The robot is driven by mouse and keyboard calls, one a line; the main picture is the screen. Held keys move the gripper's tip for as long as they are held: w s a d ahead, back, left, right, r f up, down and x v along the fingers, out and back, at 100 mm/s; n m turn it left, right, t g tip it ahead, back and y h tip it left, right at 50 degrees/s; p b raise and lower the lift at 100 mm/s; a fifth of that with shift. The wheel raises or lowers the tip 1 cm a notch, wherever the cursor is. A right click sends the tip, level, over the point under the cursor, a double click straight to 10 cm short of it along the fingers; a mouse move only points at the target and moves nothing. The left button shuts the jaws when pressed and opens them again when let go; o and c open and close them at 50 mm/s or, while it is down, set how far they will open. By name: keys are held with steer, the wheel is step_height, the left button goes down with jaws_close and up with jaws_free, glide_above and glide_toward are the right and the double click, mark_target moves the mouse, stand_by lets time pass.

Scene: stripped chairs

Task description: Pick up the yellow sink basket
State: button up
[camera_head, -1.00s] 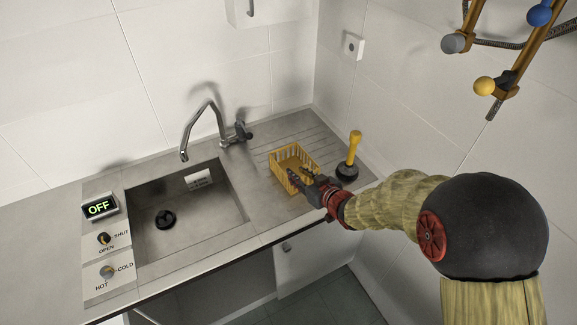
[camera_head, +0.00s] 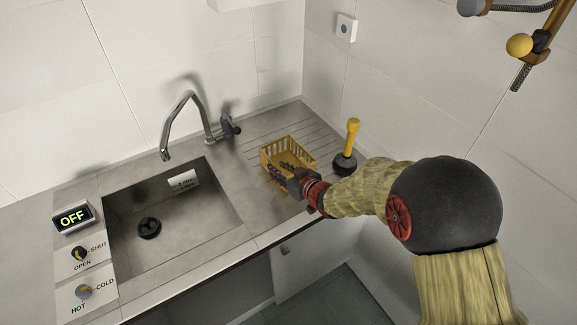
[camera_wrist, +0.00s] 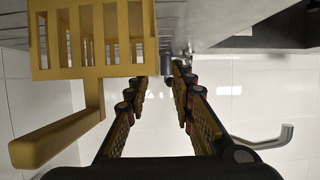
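The yellow sink basket (camera_head: 287,152) is slotted and stands on the ribbed steel drainboard, right of the sink. My gripper (camera_head: 280,172) is at its near side, overlapping the basket's front in the head view. In the wrist view, the basket's slotted wall (camera_wrist: 95,72) fills the upper left, with a yellow bar (camera_wrist: 60,140) reaching out from it. My gripper's two fingers (camera_wrist: 164,95) are spread there, with an empty gap between them. The basket lies left of the fingers. The head view does not show whether they touch it.
A yellow-handled plunger (camera_head: 351,135) stands right of the basket, close to my arm. The sink (camera_head: 190,215) and a faucet (camera_head: 190,100) are to the left. A tiled wall rises behind the counter. Yellow-ended fixtures (camera_head: 520,45) hang at upper right.

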mark_target(274, 164)
steer(key=x, duration=0.2)
steer(key=b+x, duration=0.1)
steer(key=shift+w+f, duration=0.3)
steer(key=shift+w, duration=0.05)
steer(key=shift+w+a+f, duration=0.1)
steer(key=shift+w+a, duration=0.25)
steer(key=shift+w, duration=0.1)
steer(key=shift+c, duration=0.2)
jaws_close()
